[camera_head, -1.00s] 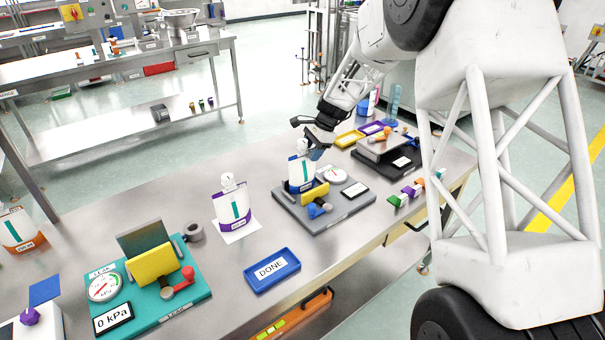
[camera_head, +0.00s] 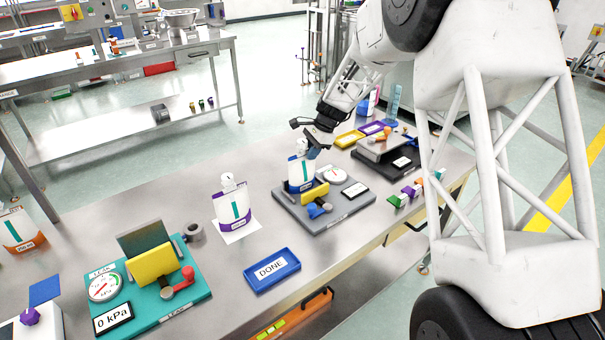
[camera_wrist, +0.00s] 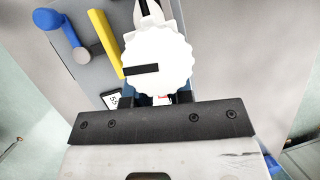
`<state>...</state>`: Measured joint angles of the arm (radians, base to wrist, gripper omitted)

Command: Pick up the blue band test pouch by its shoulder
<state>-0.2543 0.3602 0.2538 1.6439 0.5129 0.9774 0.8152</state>
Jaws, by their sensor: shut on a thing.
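The blue band test pouch (camera_head: 299,173) is a white pouch with a teal stripe and a blue band at its base. It stands upright at the grey fixture (camera_head: 340,212), behind the yellow block (camera_head: 315,193). My gripper (camera_head: 313,153) reaches down from the upper right and is shut on the pouch's upper right shoulder. In the wrist view, the pouch's white ridged cap (camera_wrist: 158,64) with a black mark sits just past my gripper (camera_wrist: 155,98). The cap hides most of the pouch there, and the fingertips are partly hidden.
A purple-banded pouch (camera_head: 233,206) stands to the left on a white sheet. A blue DONE tray (camera_head: 272,270) lies near the front edge. A teal fixture (camera_head: 190,300) stands at the left. A black fixture (camera_head: 388,163) and small trays are behind right.

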